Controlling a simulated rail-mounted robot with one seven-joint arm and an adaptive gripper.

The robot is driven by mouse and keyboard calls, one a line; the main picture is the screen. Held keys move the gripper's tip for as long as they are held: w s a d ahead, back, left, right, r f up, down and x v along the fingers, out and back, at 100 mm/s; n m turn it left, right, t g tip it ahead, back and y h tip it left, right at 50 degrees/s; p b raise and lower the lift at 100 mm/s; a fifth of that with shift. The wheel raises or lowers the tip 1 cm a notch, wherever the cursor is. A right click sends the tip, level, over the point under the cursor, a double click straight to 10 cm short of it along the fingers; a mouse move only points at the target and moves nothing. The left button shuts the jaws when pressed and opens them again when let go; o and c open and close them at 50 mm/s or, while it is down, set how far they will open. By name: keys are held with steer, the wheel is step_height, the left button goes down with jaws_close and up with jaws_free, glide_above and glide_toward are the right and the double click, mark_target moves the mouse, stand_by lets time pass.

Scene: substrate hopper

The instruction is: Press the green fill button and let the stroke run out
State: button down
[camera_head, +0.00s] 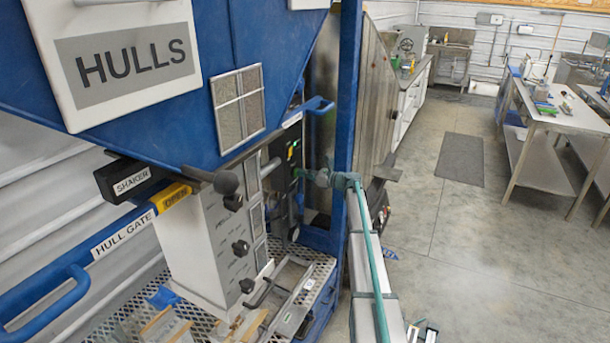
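A dark control box (284,172) stands behind the white hopper column, near the blue upright post. It carries small green and yellow marks (291,154). One of the green marks may be the green fill button, but it is too small and seen too much edge-on to be sure. The blue hopper (180,120) marked HULLS fills the upper left.
The SHAKER box (128,181) and blue HULL GATE bar (110,240) jut out at left. A perforated shelf (318,268) holds loose items. Open floor (440,240) lies right.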

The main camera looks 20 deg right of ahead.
steer(key=shift+w+a+r, duration=0.1)
steer(key=shift+w+a, duration=0.05)
steer(key=shift+a, duration=0.1)
steer(key=b+v, duration=0.3)
steer(key=v, duration=1.1)
steer(key=shift+d+b, duration=0.3)
steer(key=shift+d, duration=0.05)
